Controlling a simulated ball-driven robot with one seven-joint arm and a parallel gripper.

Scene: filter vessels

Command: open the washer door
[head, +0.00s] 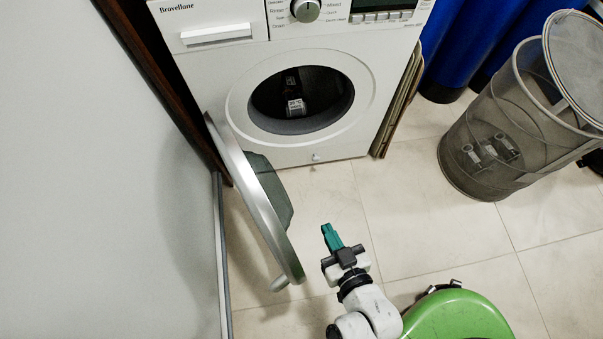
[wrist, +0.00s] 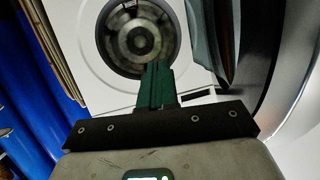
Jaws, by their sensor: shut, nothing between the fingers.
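The white washer (head: 200,65) stands at the back, its round drum opening (head: 300,98) uncovered. The washer door (head: 240,185), a silver ring with dark glass, stands swung wide open to the left, its free edge pointing toward me. My gripper (head: 327,229) has green fingers, shut and empty. It is to the right of the door and apart from it, over the floor in front of the washer. In the wrist view, the shut fingers (wrist: 156,75) point toward the washer's drum (wrist: 140,35), and the door (wrist: 222,45) shows at the right.
A grey wall (head: 110,180) is close on the left, beside the door. A mesh laundry basket (head: 480,150) with its lid raised stands at the right. Blue cylinders (head: 450,60) stand behind it. The tiled floor (head: 430,210) between washer and basket is clear.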

